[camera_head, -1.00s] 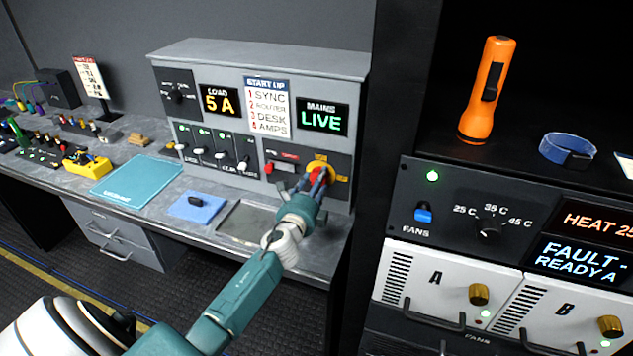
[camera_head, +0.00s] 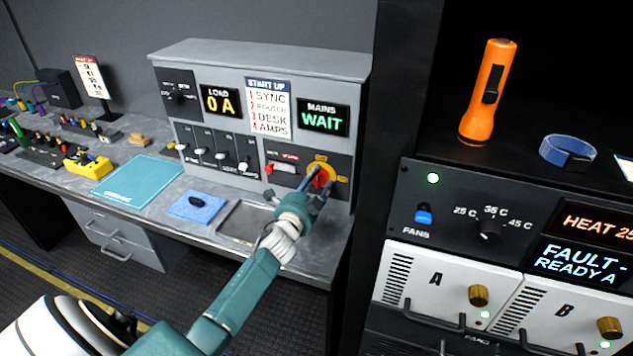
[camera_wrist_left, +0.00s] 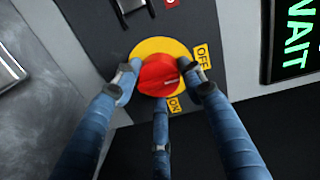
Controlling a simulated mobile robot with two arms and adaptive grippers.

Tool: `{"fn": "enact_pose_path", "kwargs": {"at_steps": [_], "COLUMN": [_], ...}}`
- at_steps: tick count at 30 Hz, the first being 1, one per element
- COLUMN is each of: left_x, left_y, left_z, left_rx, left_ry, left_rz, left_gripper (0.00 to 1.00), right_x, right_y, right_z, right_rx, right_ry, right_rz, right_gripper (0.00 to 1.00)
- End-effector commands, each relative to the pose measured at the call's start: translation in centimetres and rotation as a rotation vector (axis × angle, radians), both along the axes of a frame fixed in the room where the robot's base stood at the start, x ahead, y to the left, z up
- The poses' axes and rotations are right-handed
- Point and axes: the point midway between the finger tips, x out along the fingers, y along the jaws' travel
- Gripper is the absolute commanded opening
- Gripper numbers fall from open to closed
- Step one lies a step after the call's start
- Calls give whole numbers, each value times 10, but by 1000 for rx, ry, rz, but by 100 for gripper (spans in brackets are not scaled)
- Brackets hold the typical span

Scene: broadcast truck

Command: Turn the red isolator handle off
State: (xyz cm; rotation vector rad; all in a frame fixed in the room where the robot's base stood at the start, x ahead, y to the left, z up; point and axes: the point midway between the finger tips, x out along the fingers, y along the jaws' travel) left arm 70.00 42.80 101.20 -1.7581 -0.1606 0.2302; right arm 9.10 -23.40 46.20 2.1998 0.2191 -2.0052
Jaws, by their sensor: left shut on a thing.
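The red isolator handle (camera_head: 321,177) sits on a yellow disc on the grey panel, at the lower right of the desk console. In the left wrist view the red handle (camera_wrist_left: 158,76) shows between my fingers, with a white mark on the side towards the OFF label (camera_wrist_left: 203,57). The ON label (camera_wrist_left: 175,104) is beside the disc, near one finger. My left gripper (camera_head: 317,187) is shut on the handle, its blue fingers around it. The mains display (camera_head: 322,118) reads WAIT and the load display (camera_head: 220,101) reads 0 A. My right gripper is out of view.
A row of switches (camera_head: 222,155) lies left of the handle on the console. A recessed tray (camera_head: 245,222) and a blue pad (camera_head: 197,207) are on the desk in front. A dark rack (camera_head: 410,190) stands close on the right, with an orange torch (camera_head: 487,92) on its shelf.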

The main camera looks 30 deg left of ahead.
Motion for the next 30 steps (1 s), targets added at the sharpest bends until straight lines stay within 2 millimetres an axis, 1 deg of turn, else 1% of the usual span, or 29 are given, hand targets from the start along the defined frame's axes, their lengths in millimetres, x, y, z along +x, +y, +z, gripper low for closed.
{"fn": "enact_pose_path", "kwargs": {"at_steps": [1, 15, 16, 17, 18, 19, 25, 27, 30], "left_x": [-1, -1, -1, -1, -1, -1, 0, -1, -6], "left_y": [-5, -5, -5, -5, -5, -5, -2, -2, -3], "left_z": [-7, -6, -6, -6, -6, -6, -2, -2, -1], "left_rx": [-16, -31, -31, -31, -30, -29, -25, -24, -24], "left_ry": [7, 2, 2, 2, 2, 1, -3, -2, -3], "left_rz": [-6, -6, -6, -7, -7, -6, -3, -2, -2], "left_gripper": [14, 14, 42, 48, 56, 60, 60, 60, 60], "right_x": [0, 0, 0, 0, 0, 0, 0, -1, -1], "right_y": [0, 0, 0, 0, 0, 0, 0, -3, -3], "right_z": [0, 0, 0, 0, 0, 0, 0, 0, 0], "right_rx": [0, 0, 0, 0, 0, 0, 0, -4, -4], "right_ry": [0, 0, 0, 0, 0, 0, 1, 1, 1], "right_rz": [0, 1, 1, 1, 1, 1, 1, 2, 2], "right_gripper": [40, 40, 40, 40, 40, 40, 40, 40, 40]}}
